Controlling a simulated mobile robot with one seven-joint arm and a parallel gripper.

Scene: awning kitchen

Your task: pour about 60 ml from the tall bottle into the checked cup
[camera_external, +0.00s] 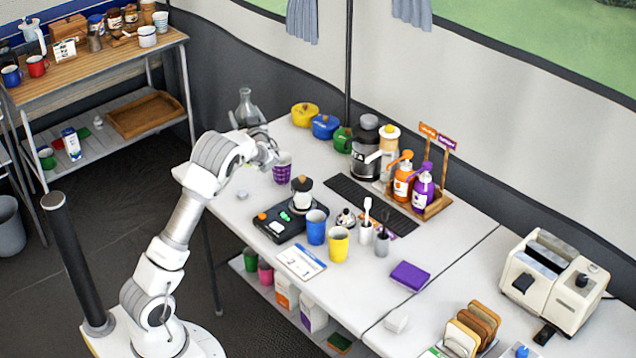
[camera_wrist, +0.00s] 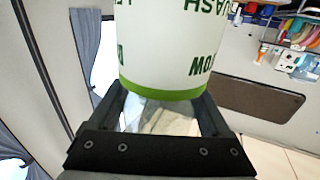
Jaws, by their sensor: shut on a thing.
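In the wrist view a tall bottle (camera_wrist: 160,60) with a white label, green lettering and a green band fills the space between the jaws. My gripper (camera_wrist: 160,112) is shut on it. In the external view my gripper (camera_external: 265,148) is above the far left part of the table, and the bottle's label cannot be made out there. The purple checked cup (camera_external: 283,170) stands upright on the table just right of and below my gripper. Its inside cannot be read clearly.
A clear flask-shaped vessel (camera_external: 246,105) shows behind my gripper.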

